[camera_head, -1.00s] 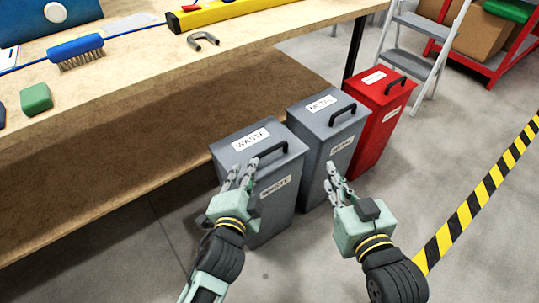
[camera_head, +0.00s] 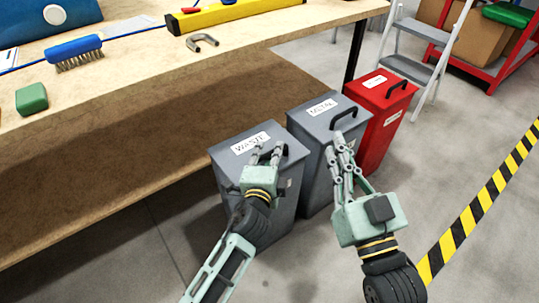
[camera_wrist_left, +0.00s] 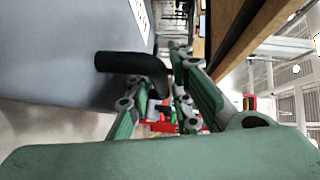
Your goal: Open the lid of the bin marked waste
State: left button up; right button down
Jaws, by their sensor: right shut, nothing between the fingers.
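The grey bin marked waste (camera_head: 230,178) stands left of the other bins, its lid (camera_head: 232,152) shut. The black lid handle (camera_wrist_left: 130,64) shows in the left wrist view, reaching towards the space between my left fingers; in the head view it is partly hidden behind them (camera_head: 284,150). My left gripper (camera_head: 266,155) is over the lid at the handle, fingers apart. I cannot tell whether they touch the handle. My right gripper (camera_head: 345,150) is shut and empty, in front of the grey bin marked metal.
The metal bin (camera_head: 312,125) stands close to the right of the waste bin, with a red bin (camera_head: 375,105) beyond it. A wooden bench (camera_head: 130,85) with tools stands behind and left. A step ladder (camera_head: 408,66) is at the back.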

pick_arm(q)
jog(key=shift+w, duration=0.1)
grip_shut()
dwell(0.5)
